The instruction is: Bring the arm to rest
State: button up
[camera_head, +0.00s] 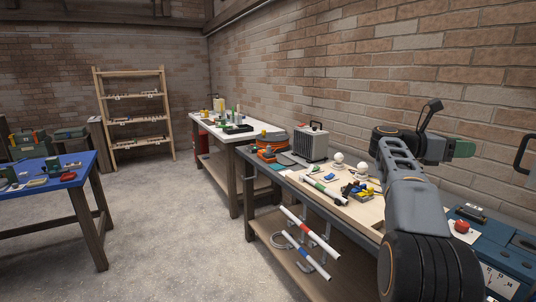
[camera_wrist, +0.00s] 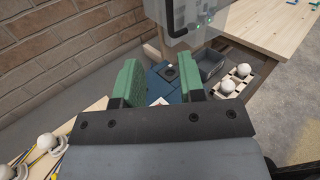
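My arm (camera_head: 412,205) rises at the right of the head view and bends over toward the brick wall, above the right end of the near workbench. My gripper (camera_wrist: 163,80) shows in the wrist view with its two green fingers well apart and nothing held between them. In the head view one green finger part (camera_head: 462,148) shows in front of the wall, clear of the bench top. A blue surface with a dark round spot (camera_wrist: 169,72) shows far beyond the gap between the fingers.
The near workbench (camera_head: 258,175) carries a grey heater (camera_head: 311,143), white balls and striped rods. A blue case (camera_head: 505,262) with a red object stands at right. A blue table (camera_head: 75,178) is at left. The concrete floor (camera_head: 165,220) between is clear.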

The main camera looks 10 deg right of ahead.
jog(key=w+f+n+t+h, duration=0.1)
jog(key=w+n+t+h, duration=0.1)
jog(key=w+n+t, duration=1.1)
jog(key=w+a+f+n+t+y, duration=0.35)
jog(key=a+n+t+y, duration=0.3)
jog(key=n, duration=0.85)
jog(key=a+f+n+y+p, duration=0.2)
jog(key=a+f+n+y, duration=0.6)
jog(key=a+n, duration=0.4)
jog(key=s+a+f+n+g+y+p, duration=0.2)
jog(key=s+a+f+n+g+y, duration=0.35)
jog(key=s+a+f+n, duration=0.6)
jog(key=s+a+n+g+p, duration=0.2)
jog(key=s+a, duration=0.1)
jog(key=s, duration=0.6)
jog(key=s+a+n+g+p, duration=0.2)
jog(key=s+a+n, duration=0.1)
jog(key=s, duration=0.7)
jog(key=shift+a+g+h, duration=0.4)
